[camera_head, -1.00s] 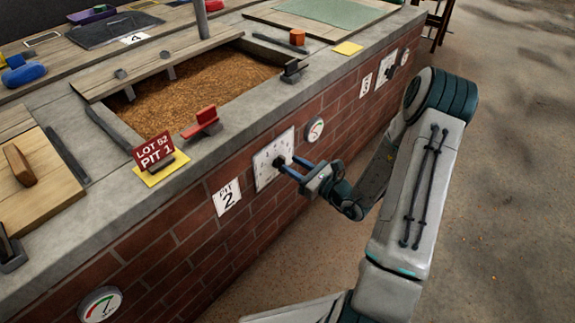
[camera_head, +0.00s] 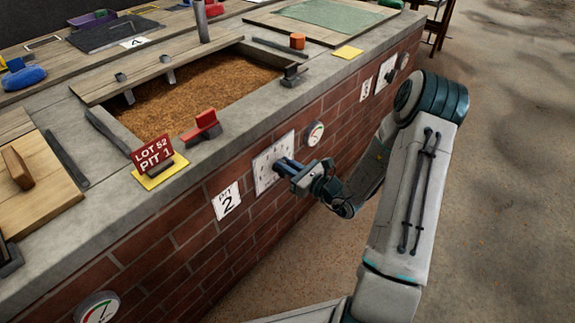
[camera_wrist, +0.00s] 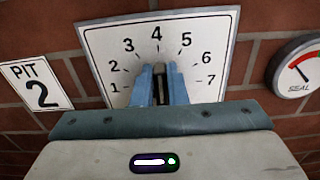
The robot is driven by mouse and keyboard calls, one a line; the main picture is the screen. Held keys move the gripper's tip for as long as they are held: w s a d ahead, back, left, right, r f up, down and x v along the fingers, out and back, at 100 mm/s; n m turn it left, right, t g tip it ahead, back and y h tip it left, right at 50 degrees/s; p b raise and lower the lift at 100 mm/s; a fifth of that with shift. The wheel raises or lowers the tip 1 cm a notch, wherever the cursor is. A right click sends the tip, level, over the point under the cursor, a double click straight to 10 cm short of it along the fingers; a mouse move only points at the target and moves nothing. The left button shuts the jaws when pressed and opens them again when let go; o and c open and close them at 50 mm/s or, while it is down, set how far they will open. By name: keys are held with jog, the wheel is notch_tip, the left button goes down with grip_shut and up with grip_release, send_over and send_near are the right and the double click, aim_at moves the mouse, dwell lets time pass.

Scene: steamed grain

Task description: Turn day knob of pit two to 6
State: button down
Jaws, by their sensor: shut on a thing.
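The day dial (camera_head: 263,168) is a white plate on the brick wall, just right of the "PIT 2" sign (camera_head: 227,202). In the wrist view the dial plate (camera_wrist: 110,45) shows the numbers 1 to 7 in an arc, and the "PIT 2" sign (camera_wrist: 38,85) is at its left. The dark knob (camera_wrist: 160,88) stands below the 4 and appears to point up toward it. My gripper (camera_wrist: 160,84) is shut on the knob, with a blue finger on each side. In the head view my gripper (camera_head: 281,164) reaches the dial from the right and hides the knob.
A round seal gauge (camera_head: 314,134) is close to the right of the dial; it also shows in the wrist view (camera_wrist: 300,70). Above, the stone ledge holds a red-handled block (camera_head: 205,124) and a "LOT 52 PIT 1" sign (camera_head: 154,153). The floor at right is clear.

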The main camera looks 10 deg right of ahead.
jog(key=shift+r, duration=0.1)
jog(key=m+p, duration=0.1)
jog(key=p, duration=0.1)
jog(key=m+p, duration=0.2)
jog(key=d+m+p, duration=0.1)
jog(key=p, duration=0.1)
jog(key=shift+w, duration=0.3)
jog(key=m+p, duration=0.3)
jog(key=shift+w+d+f+m+p, duration=0.25)
jog(key=shift+d+f+m+p, duration=0.05)
jog(key=shift+d+m+p, duration=0.1)
jog(key=shift+w+d+f+m+p, duration=0.1)
jog(key=shift+f+m+p, duration=0.2)
jog(key=shift+m+p, duration=0.5)
jog(key=shift+w+d+f+m+p, duration=0.1)
jog(key=shift+f+m+p, duration=0.25)
jog(key=shift+m, duration=0.75)
jog(key=c, duration=1.4)
grip_release()
jog(key=shift+c, duration=0.2)
